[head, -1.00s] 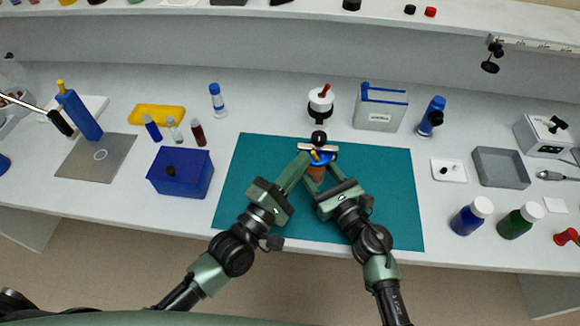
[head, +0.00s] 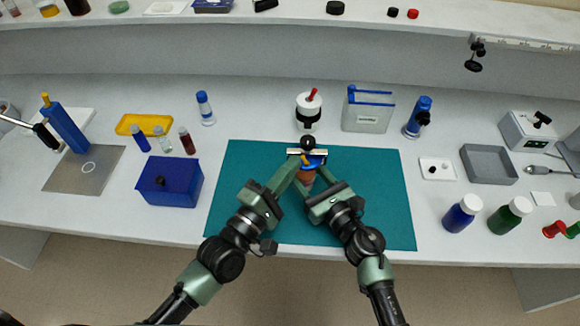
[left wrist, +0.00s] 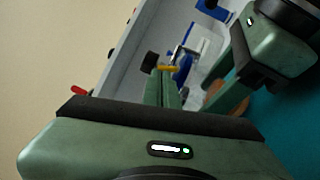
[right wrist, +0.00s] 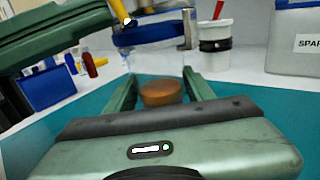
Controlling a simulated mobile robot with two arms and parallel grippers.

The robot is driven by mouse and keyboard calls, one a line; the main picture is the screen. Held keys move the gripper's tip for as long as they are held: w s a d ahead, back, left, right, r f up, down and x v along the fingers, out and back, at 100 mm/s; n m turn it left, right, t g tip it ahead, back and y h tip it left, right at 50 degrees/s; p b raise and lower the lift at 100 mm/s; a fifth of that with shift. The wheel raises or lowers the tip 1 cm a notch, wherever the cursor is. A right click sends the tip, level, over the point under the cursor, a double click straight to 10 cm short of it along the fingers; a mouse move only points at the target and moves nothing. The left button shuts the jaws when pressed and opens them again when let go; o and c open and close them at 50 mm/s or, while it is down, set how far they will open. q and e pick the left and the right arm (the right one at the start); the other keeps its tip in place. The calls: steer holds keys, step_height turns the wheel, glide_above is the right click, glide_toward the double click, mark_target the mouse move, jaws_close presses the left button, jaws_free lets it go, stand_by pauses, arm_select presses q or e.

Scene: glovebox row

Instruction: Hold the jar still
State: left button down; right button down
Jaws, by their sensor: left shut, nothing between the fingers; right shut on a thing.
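The jar (head: 307,178) stands on the teal mat, with an amber-brown lower body. Above it are a blue ring (head: 315,161), a pale crossbar (head: 320,152) and a black knob (head: 307,142). My right gripper (head: 311,186) is shut on the jar; its fingers flank the brown body (right wrist: 161,94) in the right wrist view. My left gripper (head: 295,164) is shut and empty, its tips close to a small yellow part (left wrist: 170,68) at the jar's top. Whether they touch it I cannot tell. My grippers hide much of the jar.
A white pot with a red stick (head: 309,110) stands just behind the mat (head: 385,215). A blue box (head: 169,184) is to the left. A grey-and-blue container (head: 368,112) stands behind right. The mat's right side is clear.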

arm_select(q)
steer(key=shift+r+m+g, duration=0.2)
steer(key=shift+m+g, duration=0.1)
steer(key=shift+m, duration=0.3)
steer(key=shift+d+r+m+g+y, duration=0.25)
steer(key=shift+m+g, duration=0.2)
steer(key=shift+m, duration=0.25)
steer(key=shift+d+r+m+g+y, duration=0.2)
steer(key=shift+m+g+y, duration=0.2)
steer(key=shift+m, duration=0.3)
steer(key=shift+d+r+m+g+y, duration=0.25)
steer(key=shift+m+g, duration=0.2)
steer(key=shift+m, duration=0.25)
steer(key=shift+d, duration=0.15)
steer(key=v, duration=1.2)
steer(key=shift+d+r, duration=0.1)
